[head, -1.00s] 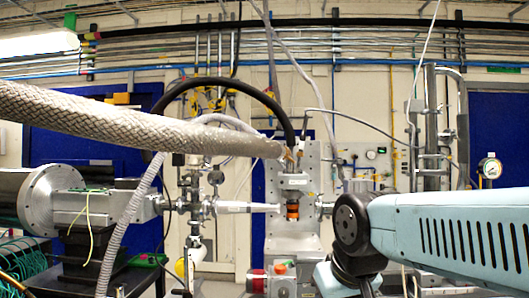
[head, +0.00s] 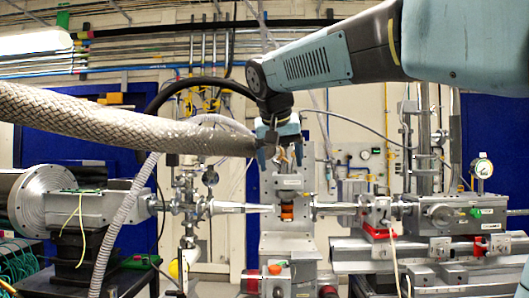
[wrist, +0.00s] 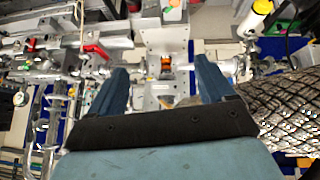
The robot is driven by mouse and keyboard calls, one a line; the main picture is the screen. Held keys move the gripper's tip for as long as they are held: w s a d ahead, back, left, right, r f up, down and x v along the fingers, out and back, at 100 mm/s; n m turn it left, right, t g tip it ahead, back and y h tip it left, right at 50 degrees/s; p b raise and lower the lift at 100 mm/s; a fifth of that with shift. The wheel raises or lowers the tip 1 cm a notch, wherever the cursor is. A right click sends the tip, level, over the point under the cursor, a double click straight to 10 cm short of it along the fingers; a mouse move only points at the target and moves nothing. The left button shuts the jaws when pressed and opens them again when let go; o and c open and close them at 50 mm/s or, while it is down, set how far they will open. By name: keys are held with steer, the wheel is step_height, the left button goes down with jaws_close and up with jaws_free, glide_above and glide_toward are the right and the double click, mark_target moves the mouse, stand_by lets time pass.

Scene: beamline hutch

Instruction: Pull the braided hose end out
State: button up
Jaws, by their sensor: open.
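The thick grey braided hose (head: 110,125) runs in from the left edge to the upright metal plate at the middle. My gripper (head: 280,157) hangs over its right end, fingers down and open, and hides part of that end. In the wrist view my gripper (wrist: 163,72) shows two blue fingers spread apart. The braided hose (wrist: 282,105) lies to the right of the right finger there. A small tan bit shows near the palm between the fingers; I cannot tell whether it is the hose tip. No grip on the hose shows.
The upright metal plate (head: 310,205) with an orange-ringed fitting (head: 287,213) stands just beyond my gripper. A thinner ribbed hose (head: 122,215) loops down at left. Beam pipes and a rail stage (head: 400,248) fill the right. A black hose (head: 180,88) arches behind.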

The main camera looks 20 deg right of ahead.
mark_target(270, 150)
steer(key=w+a+r+m+h, duration=0.2)
steer(key=w+a+r+m, duration=0.1)
steer(key=w+r, duration=0.8)
steer(key=shift+t, duration=0.4)
steer(key=x, duration=1.2)
steer(key=shift+d+f, duration=0.2)
steer(key=shift+f, duration=0.1)
steer(key=shift+c, duration=0.2)
